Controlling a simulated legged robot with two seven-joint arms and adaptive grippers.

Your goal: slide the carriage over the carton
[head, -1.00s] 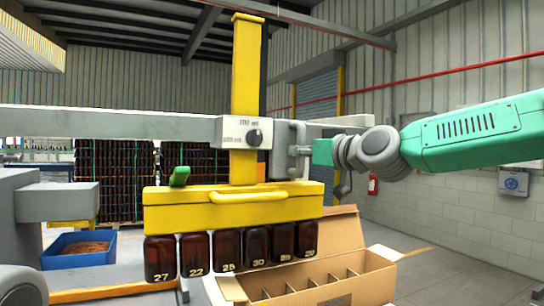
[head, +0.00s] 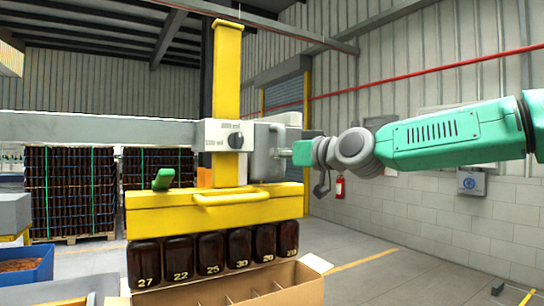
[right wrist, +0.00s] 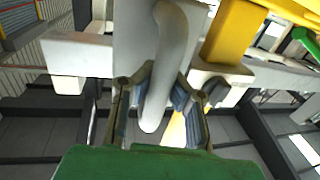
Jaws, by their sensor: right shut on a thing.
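The yellow carriage (head: 212,211) hangs from a grey rail (head: 100,130) on a yellow upright (head: 227,75). A row of several numbered amber bottles (head: 181,262) hangs under it. The open carton (head: 300,285) with cardboard dividers is below the row, cut off by the bottom edge of the head view. The bottles stand over much of its width; their exact alignment with the cells cannot be told. My right gripper (head: 296,152) is shut on the carriage's grey side handle, which shows between its fingers in the right wrist view (right wrist: 158,95). My left gripper is out of view.
A dial block (head: 226,135) and a green lever (head: 163,179) sit on the carriage assembly. A blue bin (head: 25,268) is at lower left, with pallets of bottles (head: 70,190) behind. A fire extinguisher (head: 339,187) hangs on the right wall.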

